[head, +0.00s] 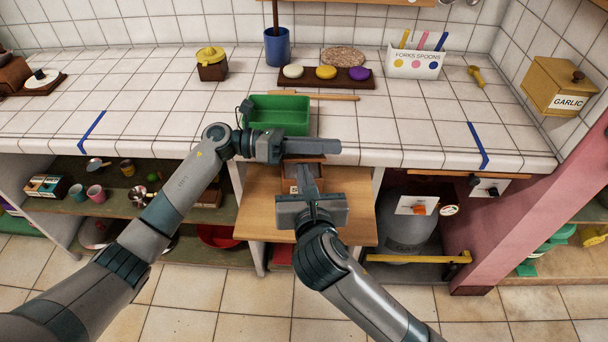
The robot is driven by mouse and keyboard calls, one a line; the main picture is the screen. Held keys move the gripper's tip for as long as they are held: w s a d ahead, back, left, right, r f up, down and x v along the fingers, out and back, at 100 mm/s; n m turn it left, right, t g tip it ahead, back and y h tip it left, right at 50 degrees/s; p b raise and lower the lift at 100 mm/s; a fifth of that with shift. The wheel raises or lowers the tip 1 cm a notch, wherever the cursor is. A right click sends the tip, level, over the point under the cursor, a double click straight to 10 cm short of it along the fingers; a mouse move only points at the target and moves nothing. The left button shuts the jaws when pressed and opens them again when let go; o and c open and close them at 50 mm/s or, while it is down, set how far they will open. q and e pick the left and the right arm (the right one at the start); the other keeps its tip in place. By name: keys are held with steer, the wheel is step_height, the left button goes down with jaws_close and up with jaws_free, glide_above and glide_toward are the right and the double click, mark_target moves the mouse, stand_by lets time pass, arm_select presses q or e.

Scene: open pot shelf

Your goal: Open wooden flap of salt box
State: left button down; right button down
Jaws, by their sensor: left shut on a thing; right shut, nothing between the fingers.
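A small brown wooden box (291,186), which I take for the salt box, stands on a wooden board just below the counter's front edge. My grippers hide much of it, its label cannot be read, and I cannot tell how its flap stands. My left gripper (325,147) lies level across the box's top at the counter edge. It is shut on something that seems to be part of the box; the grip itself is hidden. My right gripper (307,180) is shut and empty, its fingers pointing away from me in front of the box.
The wooden board (255,205) lies between open shelves. A green tray (280,113) and a wooden stick (335,97) lie on the counter behind my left gripper. A GARLIC box (560,85) hangs on the right wall. A grey gas bottle (408,235) stands right of the board.

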steer(key=shift+w+r, duration=0.35)
steer(key=shift+r, duration=0.35)
arm_select(q)
steer(key=shift+f, duration=0.1)
arm_select(e)
steer(key=shift+r, duration=0.15)
arm_select(q)
steer(key=shift+s, duration=0.15)
arm_select(e)
steer(key=shift+w+r, duration=0.1)
arm_select(q)
steer(key=c, duration=1.6)
jaws_free()
steer(key=shift+d+f, duration=0.1)
steer(key=shift+f, duration=0.1)
steer(key=shift+c, duration=0.2)
arm_select(e)
steer(key=shift+r, duration=0.1)
arm_select(q)
steer(key=a, duration=1.2)
steer(key=shift+w+a+r, duration=0.15)
steer(key=shift+w+r, duration=0.05)
steer(key=shift+r, duration=0.15)
arm_select(e)
steer(key=shift+f, duration=0.35)
